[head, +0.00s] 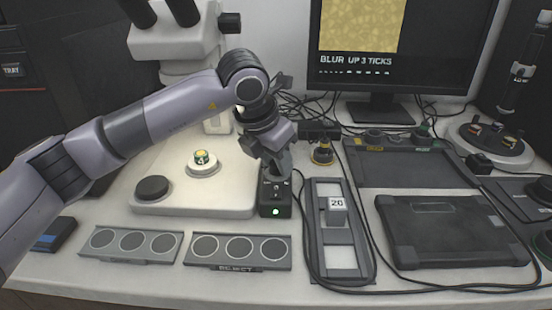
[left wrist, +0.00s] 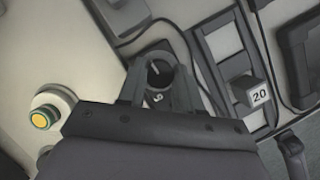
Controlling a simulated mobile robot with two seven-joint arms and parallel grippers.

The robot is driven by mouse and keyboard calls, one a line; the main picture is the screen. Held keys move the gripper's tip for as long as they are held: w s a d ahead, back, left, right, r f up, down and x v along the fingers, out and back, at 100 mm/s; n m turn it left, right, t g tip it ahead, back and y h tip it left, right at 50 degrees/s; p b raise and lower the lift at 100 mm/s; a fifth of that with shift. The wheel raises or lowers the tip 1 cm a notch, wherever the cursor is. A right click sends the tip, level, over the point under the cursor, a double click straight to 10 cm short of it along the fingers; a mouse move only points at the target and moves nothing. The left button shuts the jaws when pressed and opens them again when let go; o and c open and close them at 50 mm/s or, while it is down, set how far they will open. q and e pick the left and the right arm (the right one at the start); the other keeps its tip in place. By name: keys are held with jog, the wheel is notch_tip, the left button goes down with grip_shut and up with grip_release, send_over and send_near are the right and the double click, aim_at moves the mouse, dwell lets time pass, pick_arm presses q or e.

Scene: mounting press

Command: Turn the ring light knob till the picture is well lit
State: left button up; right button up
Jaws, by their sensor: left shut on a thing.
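The ring light knob (left wrist: 158,68) is a dark round knob with a pale mark, on a small black control box (head: 275,200) with a lit green lamp. My left gripper (head: 278,170) points down at the top of this box and is shut on the knob. In the left wrist view its two fingers (left wrist: 158,85) stand on either side of the knob. In the head view the fingers largely hide the knob. The monitor (head: 360,45) shows a bright yellow grainy picture, with the text "BLUR UP 3 TICKS" below it. My right gripper is not in view.
A white microscope (head: 175,45) stands behind my left arm, with a yellow-topped sample (head: 203,160) on its base. Right of the box are a block marked 20 (head: 337,206) in a grey rack, cables, and a dark case (head: 450,232). Two disc trays (head: 238,266) lie in front.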

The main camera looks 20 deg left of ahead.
pick_arm(q)
jog(key=o, duration=1)
jog(key=shift+v, duration=3.65)
